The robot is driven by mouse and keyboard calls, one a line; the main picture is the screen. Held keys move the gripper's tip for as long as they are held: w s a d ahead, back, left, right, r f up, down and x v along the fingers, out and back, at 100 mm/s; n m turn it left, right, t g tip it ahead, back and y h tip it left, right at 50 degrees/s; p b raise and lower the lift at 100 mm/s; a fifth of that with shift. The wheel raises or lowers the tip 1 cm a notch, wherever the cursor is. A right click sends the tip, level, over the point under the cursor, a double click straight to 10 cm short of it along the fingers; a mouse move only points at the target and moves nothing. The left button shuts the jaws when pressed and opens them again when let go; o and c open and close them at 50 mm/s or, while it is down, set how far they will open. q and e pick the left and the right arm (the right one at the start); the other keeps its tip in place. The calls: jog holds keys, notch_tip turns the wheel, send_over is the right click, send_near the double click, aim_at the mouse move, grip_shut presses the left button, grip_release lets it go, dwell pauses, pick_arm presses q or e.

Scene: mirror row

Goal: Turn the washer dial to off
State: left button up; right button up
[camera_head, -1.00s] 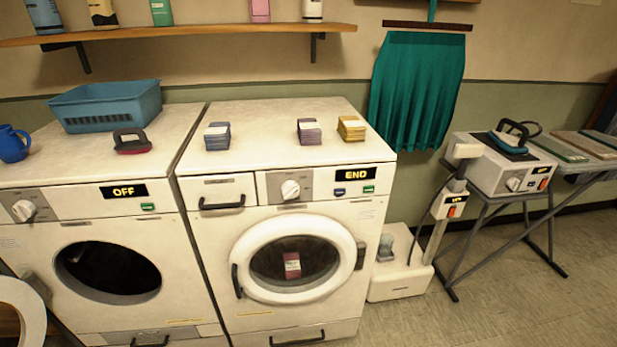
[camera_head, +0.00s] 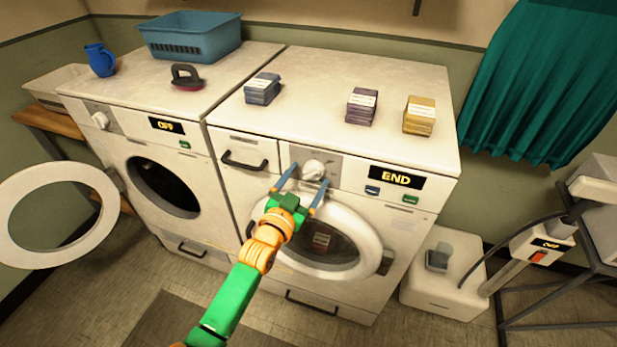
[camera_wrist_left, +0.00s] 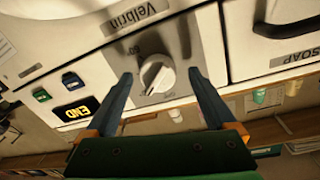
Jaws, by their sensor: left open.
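The washer (camera_head: 235,205) on the right has a display (camera_head: 397,177) reading END. Its white dial (camera_head: 313,170) sits on a grey panel left of the display. My left gripper (camera_head: 302,184) is in front of this panel, open, with its blue fingers pointing at the dial. In the left wrist view the dial (camera_wrist_left: 157,75) lies between the two open fingertips (camera_wrist_left: 160,77), apart from both. The display (camera_wrist_left: 76,108) appears upside down there. The washer's round door (camera_head: 325,240) is shut, partly hidden behind my gripper. My right gripper is not in view.
A second machine (camera_head: 130,125) on the left reads OFF; its round door (camera_head: 60,214) stands open. Soap drawer handle (camera_head: 245,161) is left of the dial. Green (camera_head: 410,199) and blue (camera_head: 372,190) buttons are under the display.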

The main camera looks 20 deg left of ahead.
pick_arm(q)
jog(key=shift+w+d, duration=0.2)
jog(key=shift+d, duration=0.05)
jog(key=shift+s+a, duration=0.1)
jog(key=c, duration=1.4)
jog(key=shift+n, duration=0.3)
jog(key=n, duration=0.4)
jog(key=shift+n, duration=0.4)
jog(key=shift+n+t+y, duration=0.3)
jog(key=shift+n+t, duration=0.2)
jog(key=shift+n, duration=1.9)
jog(key=shift+o, duration=0.2)
